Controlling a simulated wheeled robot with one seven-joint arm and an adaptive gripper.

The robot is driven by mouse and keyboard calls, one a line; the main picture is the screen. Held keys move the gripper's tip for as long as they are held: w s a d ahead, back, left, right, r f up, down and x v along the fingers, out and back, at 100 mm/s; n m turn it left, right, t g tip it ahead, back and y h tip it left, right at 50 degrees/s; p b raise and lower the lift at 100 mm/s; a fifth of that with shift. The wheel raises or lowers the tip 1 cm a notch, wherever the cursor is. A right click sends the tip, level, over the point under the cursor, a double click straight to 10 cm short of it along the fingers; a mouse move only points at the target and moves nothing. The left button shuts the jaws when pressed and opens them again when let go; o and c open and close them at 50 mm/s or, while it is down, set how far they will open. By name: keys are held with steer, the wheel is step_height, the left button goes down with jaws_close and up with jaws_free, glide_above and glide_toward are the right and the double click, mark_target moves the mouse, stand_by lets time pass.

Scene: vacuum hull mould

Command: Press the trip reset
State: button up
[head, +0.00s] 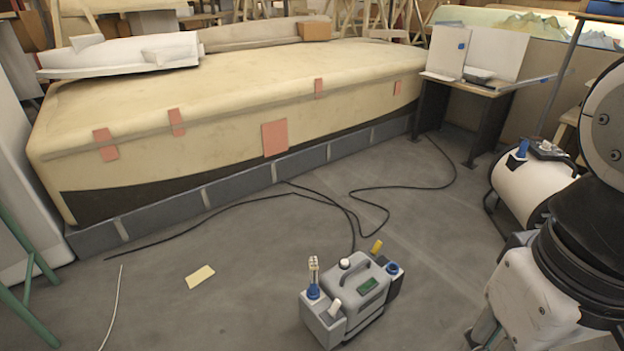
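A grey portable pump-like unit (347,301) stands upright on the concrete floor at the lower middle of the head view. It has a carry handle, a small green display (368,286), blue fittings (313,291), a round white-topped knob (345,264) and a yellow piece (376,247) behind it. No part is clearly readable as the trip reset; it is too small to tell or hidden. My arm shows at the right edge, apart from the unit. My gripper is not in view.
A long cream hull mould (230,105) with pink patches fills the back. Black hoses (400,187) cross the floor. A white tank (530,187) and a small table (480,88) stand at right. A yellow sheet (200,277) and green trestle (22,262) are left.

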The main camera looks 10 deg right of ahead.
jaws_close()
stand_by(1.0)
